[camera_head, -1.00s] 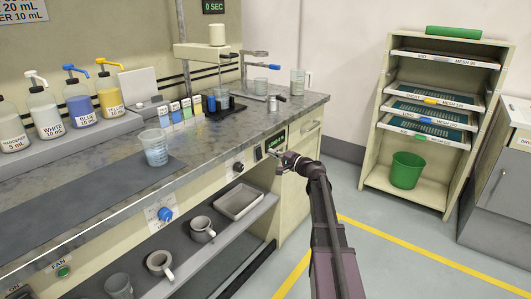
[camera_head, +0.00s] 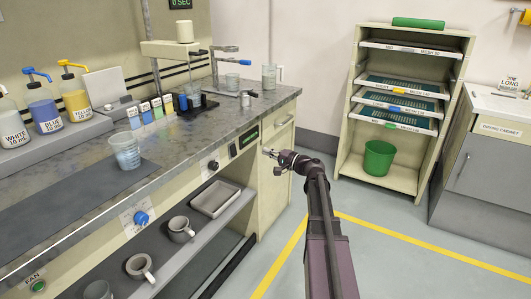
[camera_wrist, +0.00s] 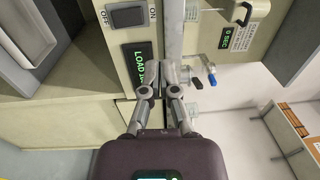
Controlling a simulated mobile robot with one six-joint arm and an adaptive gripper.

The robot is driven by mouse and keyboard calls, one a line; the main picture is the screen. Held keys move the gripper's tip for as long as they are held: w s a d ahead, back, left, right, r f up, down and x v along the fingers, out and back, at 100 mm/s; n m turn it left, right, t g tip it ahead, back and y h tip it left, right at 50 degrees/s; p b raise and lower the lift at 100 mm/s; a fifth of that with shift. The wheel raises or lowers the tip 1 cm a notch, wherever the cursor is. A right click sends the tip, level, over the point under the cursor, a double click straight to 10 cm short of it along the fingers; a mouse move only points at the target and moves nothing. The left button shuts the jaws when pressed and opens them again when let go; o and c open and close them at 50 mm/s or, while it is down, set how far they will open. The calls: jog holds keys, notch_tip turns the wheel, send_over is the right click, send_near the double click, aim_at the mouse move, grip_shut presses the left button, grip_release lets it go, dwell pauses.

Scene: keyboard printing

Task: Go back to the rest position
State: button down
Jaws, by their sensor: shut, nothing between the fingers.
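My gripper (camera_head: 268,153) is at the end of my arm, in front of the bench's cabinet side, near a small green-lit display (camera_head: 249,138). In the wrist view, my gripper (camera_wrist: 162,90) shows with its two fingers drawn together and nothing between them. Beyond the fingers are the lit display panel (camera_wrist: 140,65), whose text is partly covered by a finger, and the ON/OFF switch (camera_wrist: 127,16). I cannot tell from the wrist view whether the fingertips touch the bench front; in the head view they seem apart from it.
The bench (camera_head: 78,190) runs along the left, with a beaker (camera_head: 125,150), pump bottles and small vials on top. Mugs (camera_head: 181,229) and a tray stand on its lower shelf. A sieve rack (camera_head: 350,120) with a green bin (camera_head: 379,158) stands behind right. The floor right of my arm is clear.

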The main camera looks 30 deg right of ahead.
jog(key=shift+a, duration=0.1)
jog(key=s+a+f+n+g+h, duration=0.1)
jog(key=s+a+f+n+g, duration=0.35)
jog(key=a+f, duration=0.4)
jog(key=s+a+f+n+g+h, duration=0.1)
jog(key=s+a+f+n+g, duration=0.35)
jog(key=a, duration=0.65)
jog(key=s+a+f+n+g+h, duration=0.1)
jog(key=s+a+f+g+h, duration=0.2)
jog(key=s, duration=0.5)
jog(key=s+a+f+n+g+h, duration=0.1)
jog(key=s+f+g+h, duration=0.35)
jog(key=s, duration=0.35)
notch_tip(320, 180, up, 29)
jog(key=p, duration=2.8)
jog(key=shift+w+t+h, duration=0.15)
jog(key=shift+t+h, duration=0.2)
